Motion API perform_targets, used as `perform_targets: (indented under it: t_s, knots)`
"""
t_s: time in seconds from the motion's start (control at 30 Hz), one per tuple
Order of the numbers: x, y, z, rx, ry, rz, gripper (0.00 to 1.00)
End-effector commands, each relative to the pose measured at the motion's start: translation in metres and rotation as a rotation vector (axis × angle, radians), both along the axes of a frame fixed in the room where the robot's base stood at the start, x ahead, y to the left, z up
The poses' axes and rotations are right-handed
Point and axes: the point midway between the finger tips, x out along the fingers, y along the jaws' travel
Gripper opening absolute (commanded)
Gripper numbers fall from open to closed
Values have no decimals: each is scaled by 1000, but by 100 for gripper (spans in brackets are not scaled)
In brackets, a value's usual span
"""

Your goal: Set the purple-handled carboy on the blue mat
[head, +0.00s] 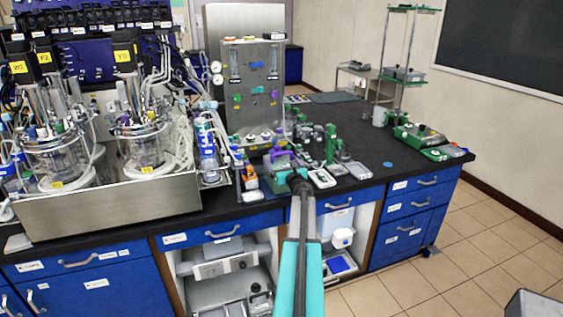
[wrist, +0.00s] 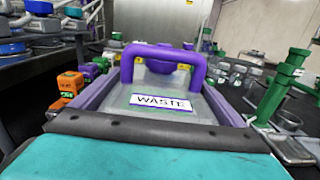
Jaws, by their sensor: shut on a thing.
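The purple-handled carboy (wrist: 165,86) fills the middle of the wrist view, with a clear body, a purple arched handle and a white "WASTE" label. In the head view its purple top (head: 281,150) shows at the bench's front part, beyond my gripper (head: 293,176). My gripper is shut on the carboy; its fingertips are hard to make out, and I cannot tell whether the carboy touches the bench. A small flat blue disc (head: 388,164) lies on the bench to the right. A blue rectangle (head: 341,263) lies in the open cabinet below.
Twin glass bioreactors (head: 140,140) stand in a steel tray at left. A steel panel (head: 252,90) stands behind the carboy. Green stands (head: 331,145) and small devices (head: 322,178) crowd its right side. Orange blocks (wrist: 69,90) stand close at left. Bench space near the blue disc is clear.

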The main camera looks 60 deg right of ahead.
Motion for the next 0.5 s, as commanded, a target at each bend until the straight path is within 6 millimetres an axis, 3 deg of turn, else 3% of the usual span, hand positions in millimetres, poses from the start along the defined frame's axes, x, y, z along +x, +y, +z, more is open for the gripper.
perform_targets:
  t_s: [0.17,0.2,0.5]
  knots:
    - [0,0,2,-2,-5,1,31]
    - [0,0,-1,0,0,0,97]
    - [-1,0,-1,0,0,-1,100]
